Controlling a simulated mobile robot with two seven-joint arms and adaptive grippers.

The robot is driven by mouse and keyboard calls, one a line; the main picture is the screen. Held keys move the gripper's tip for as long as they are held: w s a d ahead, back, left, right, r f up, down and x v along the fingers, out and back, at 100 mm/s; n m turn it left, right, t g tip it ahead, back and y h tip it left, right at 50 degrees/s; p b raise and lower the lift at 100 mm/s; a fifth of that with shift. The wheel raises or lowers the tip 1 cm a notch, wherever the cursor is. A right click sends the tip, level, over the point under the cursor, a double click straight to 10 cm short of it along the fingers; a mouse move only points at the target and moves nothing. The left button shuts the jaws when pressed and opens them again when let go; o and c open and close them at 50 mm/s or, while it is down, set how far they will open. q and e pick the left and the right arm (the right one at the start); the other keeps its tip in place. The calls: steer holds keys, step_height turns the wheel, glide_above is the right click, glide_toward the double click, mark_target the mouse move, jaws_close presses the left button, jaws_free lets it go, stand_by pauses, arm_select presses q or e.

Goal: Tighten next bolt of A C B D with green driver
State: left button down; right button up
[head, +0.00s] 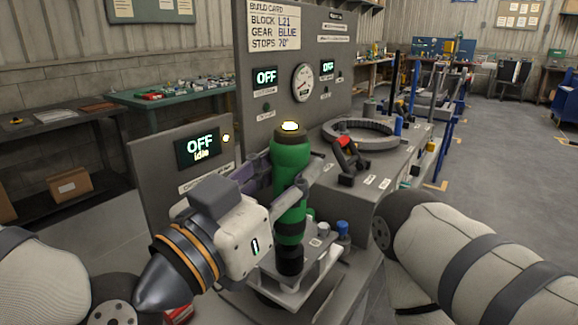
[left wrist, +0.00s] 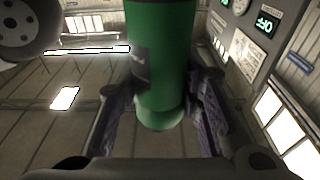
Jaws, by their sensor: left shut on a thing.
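The green driver (head: 291,165) stands upright over the fixture, with a lit yellow-white top and a black lower end. My left gripper (head: 286,188) is shut around its green body. In the left wrist view the driver (left wrist: 162,65) sits between the two purple-grey finger pads of the gripper (left wrist: 165,112). Bolt letters are not readable. My right gripper is outside the views.
A display reading "OFF Idle" (head: 198,146) stands behind my left gripper. A tall panel (head: 345,75) carries a build card and gauge. On the grey bench to the right are a ring (head: 360,133) and a red-and-black tool (head: 346,160). My right forearm fills the lower right.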

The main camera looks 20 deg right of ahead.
mark_target(278, 140)
arm_select(q)
steer(key=shift+s+f, duration=0.1)
steer(key=shift+f, duration=0.2)
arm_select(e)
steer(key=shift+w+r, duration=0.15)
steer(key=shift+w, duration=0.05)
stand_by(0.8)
arm_select(q)
steer(key=shift+r, duration=0.15)
step_height(278, 140, up, 3)
steer(key=shift+f+p, duration=0.2)
steer(key=shift+p, duration=0.4)
steer(key=shift+r, duration=1.2)
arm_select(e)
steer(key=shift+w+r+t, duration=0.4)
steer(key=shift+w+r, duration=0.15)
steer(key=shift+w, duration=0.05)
arm_select(q)
steer(key=shift+w, duration=0.2)
